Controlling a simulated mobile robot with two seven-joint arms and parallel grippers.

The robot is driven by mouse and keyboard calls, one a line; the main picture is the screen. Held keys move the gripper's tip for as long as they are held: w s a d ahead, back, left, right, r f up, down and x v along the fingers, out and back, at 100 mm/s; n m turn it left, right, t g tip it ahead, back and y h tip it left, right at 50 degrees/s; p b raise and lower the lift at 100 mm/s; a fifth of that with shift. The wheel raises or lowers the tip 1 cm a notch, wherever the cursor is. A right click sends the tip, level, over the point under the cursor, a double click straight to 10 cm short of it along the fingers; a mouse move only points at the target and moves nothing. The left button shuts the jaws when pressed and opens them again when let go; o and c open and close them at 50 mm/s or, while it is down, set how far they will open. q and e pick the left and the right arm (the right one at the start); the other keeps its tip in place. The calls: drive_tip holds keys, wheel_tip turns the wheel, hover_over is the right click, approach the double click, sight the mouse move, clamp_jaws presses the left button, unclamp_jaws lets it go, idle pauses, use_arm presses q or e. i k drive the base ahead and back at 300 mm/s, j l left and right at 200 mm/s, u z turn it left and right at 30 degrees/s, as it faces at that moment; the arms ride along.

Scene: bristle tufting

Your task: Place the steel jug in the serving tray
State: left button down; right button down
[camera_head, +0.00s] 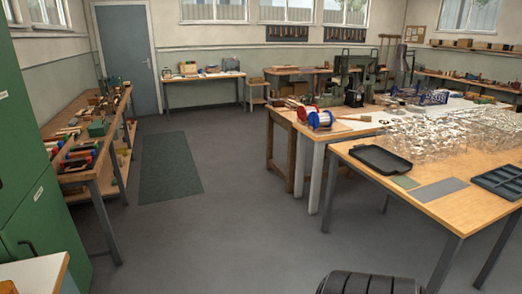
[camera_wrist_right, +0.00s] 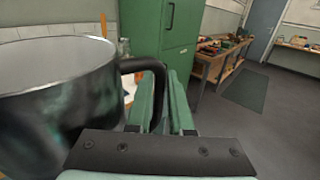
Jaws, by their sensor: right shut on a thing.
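The steel jug (camera_wrist_right: 62,112) fills the left of the right wrist view, large and close, with a pale inside and a dark, shiny outer wall. Its dark handle sticks out to the right. My right gripper (camera_wrist_right: 163,98) is shut on this handle, its green fingers on either side of it. The jug's base is outside the frame. A black tray with a raised rim (camera_head: 381,158), which looks like the serving tray, lies near the left corner of the wooden table in the head view; it looks empty. My left gripper is in neither view.
The wooden table (camera_head: 440,227) also bears a grey mat (camera_head: 440,189), a compartment tray (camera_head: 500,180) and a clutter of clear items (camera_head: 440,130). Green cabinets (camera_head: 35,205) and a long bench (camera_head: 92,150) line the left. The floor (camera_head: 230,220) between is open.

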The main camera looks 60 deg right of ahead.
sight(382, 159)
drive_tip(key=l+z, duration=0.4)
drive_tip(key=i+l+z, duration=0.1)
drive_tip(key=l+z, duration=0.3)
drive_tip(key=i+l+z, duration=0.1)
drive_tip(key=z, duration=0.3)
drive_tip(key=i+l+z, duration=0.4)
drive_tip(key=l, duration=0.25)
drive_tip(key=i+l+z, duration=0.4)
drive_tip(key=i+l, duration=0.55)
drive_tip(key=i+l+z, duration=0.15)
drive_tip(key=i+l, duration=0.4)
drive_tip(key=i, duration=0.15)
drive_tip(key=i+l, duration=0.15)
drive_tip(key=i, duration=0.2)
drive_tip(key=i+l, duration=0.1)
drive_tip(key=i, duration=0.25)
